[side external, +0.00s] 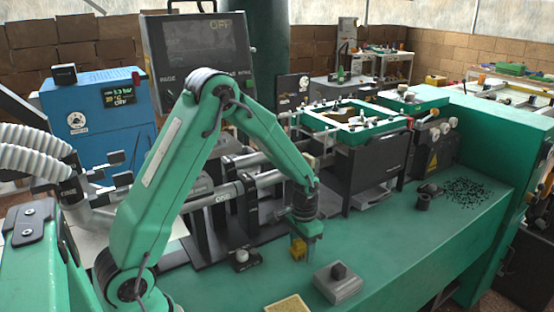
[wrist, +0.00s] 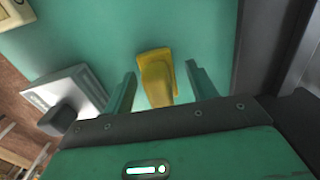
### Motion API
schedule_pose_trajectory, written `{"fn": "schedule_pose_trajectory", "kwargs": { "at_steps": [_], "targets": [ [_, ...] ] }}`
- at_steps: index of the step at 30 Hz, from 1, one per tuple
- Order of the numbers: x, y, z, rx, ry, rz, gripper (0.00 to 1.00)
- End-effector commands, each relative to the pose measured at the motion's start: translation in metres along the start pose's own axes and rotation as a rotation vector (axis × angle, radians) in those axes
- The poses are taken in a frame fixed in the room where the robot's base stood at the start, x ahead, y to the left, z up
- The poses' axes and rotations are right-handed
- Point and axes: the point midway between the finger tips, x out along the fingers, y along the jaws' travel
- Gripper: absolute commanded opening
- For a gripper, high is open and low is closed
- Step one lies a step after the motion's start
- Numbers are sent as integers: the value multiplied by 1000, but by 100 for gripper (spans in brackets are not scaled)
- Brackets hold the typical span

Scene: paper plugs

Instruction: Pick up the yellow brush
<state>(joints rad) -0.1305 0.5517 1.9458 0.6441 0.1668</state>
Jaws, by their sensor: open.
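The yellow brush (wrist: 156,80) stands on the green bench top, between the two green fingers of my gripper (wrist: 160,88) in the wrist view. There is a visible gap between each finger and the brush. In the side view the brush (side external: 298,250) shows as a small yellow block directly below my gripper (side external: 305,236), which points down. The gripper is open. Part of the brush's upper end is hidden by the gripper in the side view.
A grey block with a dark knob (side external: 338,283) stands close by at the right front. A pale yellow pad (side external: 288,304) lies at the front edge. A small dark-knobbed piece (side external: 241,259) sits to the left. The bench top (side external: 420,240) to the right is mostly clear.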

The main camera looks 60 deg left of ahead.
Motion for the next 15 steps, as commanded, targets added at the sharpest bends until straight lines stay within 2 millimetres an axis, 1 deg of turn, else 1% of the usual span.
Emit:
{"fn": "schedule_pose_trajectory", "kwargs": {
  "at_steps": [8,9,11,15],
  "targets": [
    [0,0,0,0,0,0,57],
    [0,0,0,0,0,0,49],
    [0,0,0,0,0,0,38],
    [0,0,0,0,0,0,10]
  ]
}}
